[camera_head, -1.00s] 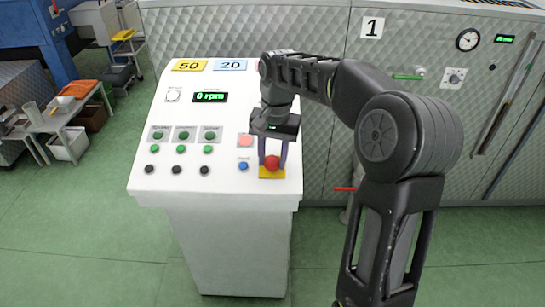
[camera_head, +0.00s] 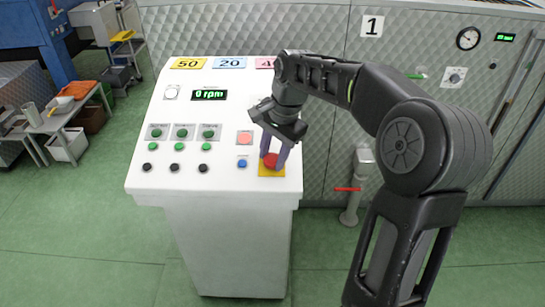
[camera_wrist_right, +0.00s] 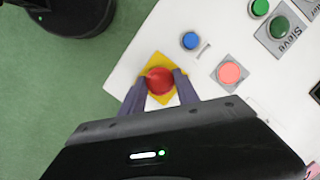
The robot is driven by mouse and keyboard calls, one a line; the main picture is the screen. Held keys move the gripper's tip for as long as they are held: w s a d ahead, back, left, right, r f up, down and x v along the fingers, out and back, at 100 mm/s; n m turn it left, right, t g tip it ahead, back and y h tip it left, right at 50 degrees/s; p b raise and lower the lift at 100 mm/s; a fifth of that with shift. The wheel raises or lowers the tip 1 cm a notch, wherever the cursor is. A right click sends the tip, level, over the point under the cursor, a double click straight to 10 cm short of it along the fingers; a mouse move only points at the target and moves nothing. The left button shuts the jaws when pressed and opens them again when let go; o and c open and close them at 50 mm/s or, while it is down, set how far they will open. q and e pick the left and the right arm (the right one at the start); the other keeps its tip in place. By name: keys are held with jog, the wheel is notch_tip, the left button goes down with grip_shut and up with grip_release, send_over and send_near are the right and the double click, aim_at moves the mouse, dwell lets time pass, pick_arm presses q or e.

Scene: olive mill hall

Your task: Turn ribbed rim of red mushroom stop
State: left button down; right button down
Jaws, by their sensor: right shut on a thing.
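The red mushroom stop (camera_head: 271,160) sits on a yellow square plate (camera_head: 271,172) at the front right corner of the white control panel. In the right wrist view the red stop (camera_wrist_right: 160,80) shows between my fingers, with the yellow plate (camera_wrist_right: 157,60) around it. My right gripper (camera_head: 273,156) reaches down from the right and is shut on the stop, one finger on each side. The gripper (camera_wrist_right: 160,86) looks tilted in the head view. The ribs of the rim are too small to make out. My left gripper is not in view.
A blue button (camera_head: 242,164) and a pale red lit button (camera_head: 245,138) are close to the left of the stop. Green and black buttons fill the panel's left side. A display (camera_head: 209,95) reads 0 rpm. A grey post (camera_head: 357,185) stands right of the panel.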

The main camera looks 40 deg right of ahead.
jog(key=shift+m+t, duration=0.4)
jog(key=shift+m, duration=0.8)
jog(key=c, duration=0.9)
grip_release()
jog(key=b+v, duration=0.1)
jog(key=v, duration=0.6)
jog(key=shift+r, duration=0.4)
jog(key=shift+s+d, duration=0.1)
